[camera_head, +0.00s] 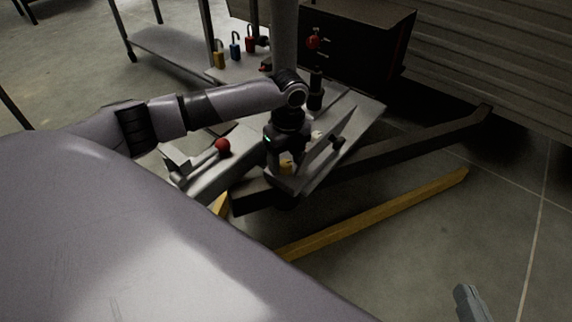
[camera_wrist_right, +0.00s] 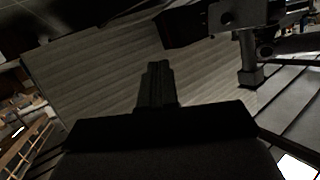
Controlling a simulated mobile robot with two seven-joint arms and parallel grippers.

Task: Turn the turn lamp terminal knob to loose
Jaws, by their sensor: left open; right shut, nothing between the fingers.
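My left gripper (camera_head: 285,155) points down over the grey metal stand in the head view, its jaws open. A small yellowish piece (camera_head: 287,168) shows right at its fingertips; whether they touch it, I cannot tell. I cannot make out for certain which piece is the lamp terminal knob, and my left gripper hides part of this area. A red ball knob (camera_head: 222,145) sits left of the gripper on the stand. My right gripper (camera_head: 470,300) is low at the right over the floor, away from the stand. Its fingers (camera_wrist_right: 157,85) are shut and empty in the right wrist view.
A tilted plate (camera_head: 330,140) rises just right of my left gripper. Yellow, blue and red padlocks (camera_head: 235,45) stand on the bench behind. A dark cabinet (camera_head: 360,40) is at the back. A yellow beam (camera_head: 380,212) lies along the floor; the floor at right is clear.

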